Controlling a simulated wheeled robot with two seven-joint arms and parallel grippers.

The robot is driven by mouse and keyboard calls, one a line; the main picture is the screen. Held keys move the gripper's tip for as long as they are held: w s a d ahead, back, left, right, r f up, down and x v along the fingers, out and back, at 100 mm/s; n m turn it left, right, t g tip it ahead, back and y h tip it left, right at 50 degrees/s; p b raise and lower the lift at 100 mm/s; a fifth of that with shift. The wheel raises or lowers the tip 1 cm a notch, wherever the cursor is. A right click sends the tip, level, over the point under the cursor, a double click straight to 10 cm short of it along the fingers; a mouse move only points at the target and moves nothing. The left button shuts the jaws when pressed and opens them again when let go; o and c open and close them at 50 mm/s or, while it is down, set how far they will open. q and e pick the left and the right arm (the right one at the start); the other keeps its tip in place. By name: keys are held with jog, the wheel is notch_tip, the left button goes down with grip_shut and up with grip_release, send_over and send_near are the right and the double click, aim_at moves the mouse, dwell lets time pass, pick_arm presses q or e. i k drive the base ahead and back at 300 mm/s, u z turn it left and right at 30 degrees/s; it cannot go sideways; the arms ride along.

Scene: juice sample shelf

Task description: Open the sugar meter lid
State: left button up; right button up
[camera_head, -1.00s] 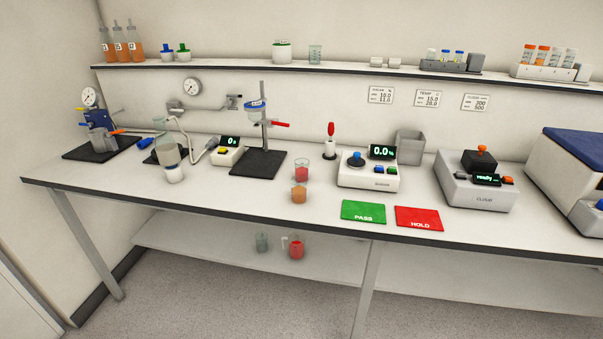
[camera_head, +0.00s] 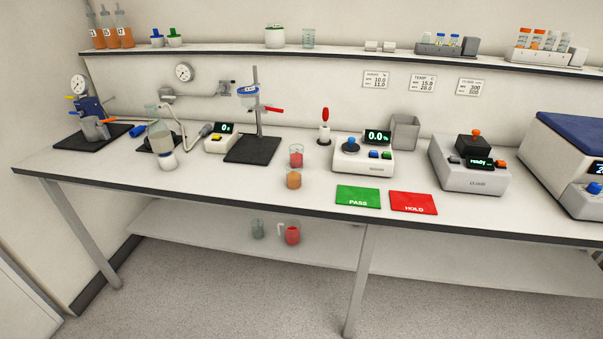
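The sugar meter (camera_head: 364,160) is a white box on the bench, right of the centre of the head view. Its display reads 0.0 %. A dark lid with a blue knob (camera_head: 351,144) sits on its top left and looks closed. A green and a blue button are on its front right. Neither of my grippers is in view.
Two small beakers, one red (camera_head: 296,156) and one orange (camera_head: 293,179), stand left of the meter. A green PASS mat (camera_head: 358,195) and a red HOLD mat (camera_head: 413,203) lie in front. A red-handled dropper (camera_head: 325,122) and a grey bin (camera_head: 404,132) stand behind.

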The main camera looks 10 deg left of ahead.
aim_at(349, 146)
jog(key=z, duration=0.55)
jog(key=k, duration=0.65)
jog(key=z, duration=0.8)
jog(key=i, duration=1.2)
jog(key=u, duration=0.7)
